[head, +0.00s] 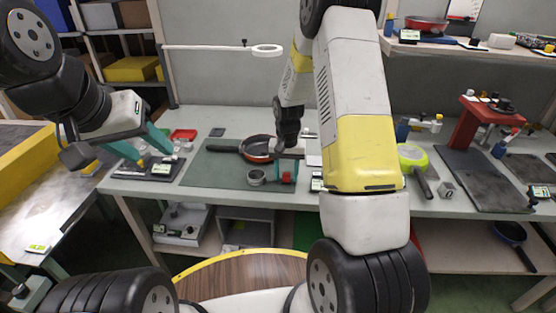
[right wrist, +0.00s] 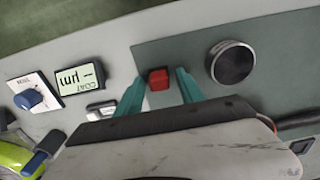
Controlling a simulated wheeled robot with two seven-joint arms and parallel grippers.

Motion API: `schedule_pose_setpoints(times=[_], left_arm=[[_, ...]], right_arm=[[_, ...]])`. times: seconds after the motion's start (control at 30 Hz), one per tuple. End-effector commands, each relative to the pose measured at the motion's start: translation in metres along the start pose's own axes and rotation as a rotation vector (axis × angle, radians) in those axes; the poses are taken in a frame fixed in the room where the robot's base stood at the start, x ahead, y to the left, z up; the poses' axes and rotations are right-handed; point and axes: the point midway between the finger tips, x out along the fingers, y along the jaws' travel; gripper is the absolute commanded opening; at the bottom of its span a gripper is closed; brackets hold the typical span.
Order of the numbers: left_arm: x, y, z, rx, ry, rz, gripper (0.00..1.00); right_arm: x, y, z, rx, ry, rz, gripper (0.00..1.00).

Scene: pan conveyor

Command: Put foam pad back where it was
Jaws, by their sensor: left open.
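A small red block (right wrist: 159,79), which may be the foam pad, lies on the grey-green mat (right wrist: 185,50). My right gripper (right wrist: 160,76) has its teal fingers apart on either side of the block, with gaps visible. In the head view the red block (head: 286,178) shows at the mat's front edge, by the right fingertips. My left gripper (head: 157,158) is open and empty above a dark tray with small items at the table's left. I cannot tell for sure which thing is the foam pad.
A dark round tin (right wrist: 231,62) stands close beside the block. An orange-rimmed pan (head: 257,148) lies behind it on the mat. A label display (right wrist: 78,80) and a green pan (head: 413,158) are on the other side. The mat's left part is clear.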

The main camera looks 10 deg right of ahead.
Motion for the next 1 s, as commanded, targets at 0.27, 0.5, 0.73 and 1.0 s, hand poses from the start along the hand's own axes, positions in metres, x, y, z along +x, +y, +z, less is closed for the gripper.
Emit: schedule_pose_setpoints(times=[0.27,0.5,0.73,1.0], left_arm=[[0.0,0.0,0.0,0.0,0.0,0.0,0.49],[0.0,0.0,0.0,0.0,0.0,0.0,0.49],[0.0,0.0,0.0,0.0,0.0,0.0,0.49],[0.0,0.0,0.0,0.0,0.0,0.0,0.49]], right_arm=[[-0.015,0.0,-0.001,0.0,0.003,-0.001,0.45],[-0.066,-0.001,-0.001,0.0,0.006,-0.002,0.45],[-0.107,0.0,-0.001,-0.001,0.003,-0.001,0.45],[-0.141,0.001,0.006,-0.01,0.022,-0.018,0.45]])
